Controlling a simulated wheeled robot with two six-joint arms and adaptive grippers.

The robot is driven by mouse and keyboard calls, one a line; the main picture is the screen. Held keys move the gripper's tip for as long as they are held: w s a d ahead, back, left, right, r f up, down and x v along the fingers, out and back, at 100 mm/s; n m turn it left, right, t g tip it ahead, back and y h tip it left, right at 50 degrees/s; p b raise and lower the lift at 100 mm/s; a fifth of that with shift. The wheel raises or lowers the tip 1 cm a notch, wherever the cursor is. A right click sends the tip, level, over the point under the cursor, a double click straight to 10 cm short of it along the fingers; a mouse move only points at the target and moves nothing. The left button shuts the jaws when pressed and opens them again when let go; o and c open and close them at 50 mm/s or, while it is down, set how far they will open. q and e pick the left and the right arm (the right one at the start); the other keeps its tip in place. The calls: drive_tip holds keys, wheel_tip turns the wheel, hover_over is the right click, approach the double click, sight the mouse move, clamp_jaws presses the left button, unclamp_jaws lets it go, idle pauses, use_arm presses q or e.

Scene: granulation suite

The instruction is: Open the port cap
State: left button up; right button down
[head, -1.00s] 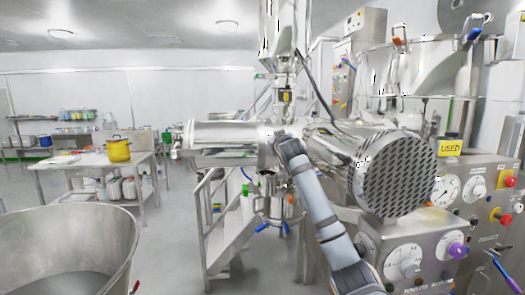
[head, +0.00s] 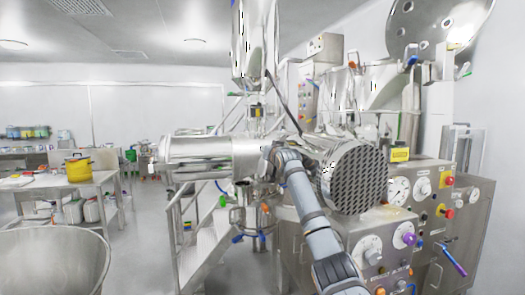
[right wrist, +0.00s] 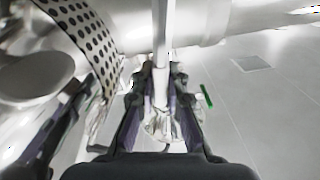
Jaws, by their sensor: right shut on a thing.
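My right arm reaches up from the bottom of the head view to the steel machine. Its gripper (head: 272,154) is at the joint between the long horizontal steel cylinder (head: 198,147) and the perforated drum (head: 353,180). In the right wrist view my right gripper (right wrist: 160,100) is shut on a pale upright bar (right wrist: 161,80), which passes between its fingers. I cannot tell whether this bar is part of the port cap. The cap itself is not clearly distinguishable, and the arm hides part of that area in the head view. My left gripper is not in view.
A control panel (head: 378,250) with dials stands right of the drum. Steel steps (head: 200,245) are below the cylinder. A large steel bowl (head: 55,262) is at lower left. A yellow pot (head: 78,168) stands on a table behind. Open floor lies between bowl and steps.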

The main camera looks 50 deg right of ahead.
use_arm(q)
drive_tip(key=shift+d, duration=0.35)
use_arm(e)
drive_tip(key=c, duration=1.4)
unclamp_jaws()
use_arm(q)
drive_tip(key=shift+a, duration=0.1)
use_arm(e)
drive_tip(key=shift+o, duration=0.2)
drive_tip(key=shift+r, duration=0.1)
wheel_tip(320, 180, up, 10)
drive_tip(key=shift+f, duration=0.1)
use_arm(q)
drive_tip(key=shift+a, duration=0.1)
use_arm(e)
drive_tip(key=shift+f, duration=0.1)
